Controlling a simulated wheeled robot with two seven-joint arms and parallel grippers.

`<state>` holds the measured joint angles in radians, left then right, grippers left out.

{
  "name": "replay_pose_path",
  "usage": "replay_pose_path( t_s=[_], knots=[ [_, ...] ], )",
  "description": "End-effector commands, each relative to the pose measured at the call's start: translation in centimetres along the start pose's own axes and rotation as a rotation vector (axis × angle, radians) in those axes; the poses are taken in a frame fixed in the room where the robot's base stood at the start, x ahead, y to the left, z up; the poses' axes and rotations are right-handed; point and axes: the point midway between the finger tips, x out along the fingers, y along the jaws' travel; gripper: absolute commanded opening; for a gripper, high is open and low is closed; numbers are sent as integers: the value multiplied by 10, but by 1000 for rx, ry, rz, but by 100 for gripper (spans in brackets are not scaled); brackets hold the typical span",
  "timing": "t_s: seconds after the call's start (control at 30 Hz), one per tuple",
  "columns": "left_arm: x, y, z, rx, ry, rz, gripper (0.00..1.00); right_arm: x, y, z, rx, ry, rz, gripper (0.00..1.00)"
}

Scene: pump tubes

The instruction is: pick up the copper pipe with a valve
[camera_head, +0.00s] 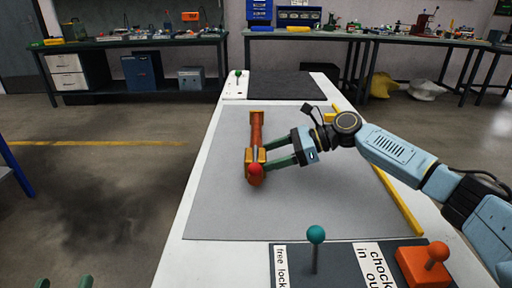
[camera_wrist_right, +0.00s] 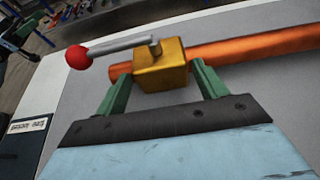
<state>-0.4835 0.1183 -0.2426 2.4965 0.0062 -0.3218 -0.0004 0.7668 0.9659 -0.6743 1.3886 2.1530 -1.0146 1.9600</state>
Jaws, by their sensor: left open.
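The copper pipe with a valve (camera_head: 257,128) lies lengthwise on the grey mat, with a brass fitting at its far end. Its near end has a brass valve block and a red ball knob (camera_head: 255,174). In the right wrist view the brass block (camera_wrist_right: 160,66) carries a grey lever ending in the red ball (camera_wrist_right: 78,57). My right gripper (camera_head: 267,158) reaches in from the right, its green fingers on opposite sides of the block and seeming to touch it. My left gripper (camera_head: 63,284) is open at the bottom left edge, mostly cut off, far from the pipe.
A yellow strip (camera_head: 398,203) runs along the mat's right edge. At the table's front are a teal-knobbed lever (camera_head: 315,236) and an orange box with a ball lever (camera_head: 425,265). A dark panel (camera_head: 290,85) lies at the far end. The mat left of the pipe is clear.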

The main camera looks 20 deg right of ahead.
Motion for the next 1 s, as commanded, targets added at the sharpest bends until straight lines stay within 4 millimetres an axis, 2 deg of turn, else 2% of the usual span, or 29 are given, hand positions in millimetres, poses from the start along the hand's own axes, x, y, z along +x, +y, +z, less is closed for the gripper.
replay_pose_path(
  t_s=[0.07,0.53,1.0],
  knots=[
    [0,0,0,0,-1,0,50,0,0,0,0,0,0,60],
    [0,0,0,0,-2,0,50,0,0,0,0,0,0,0],
    [0,0,4,0,-30,-1,50,-3,-1,6,-4,-5,-3,0]
  ],
)
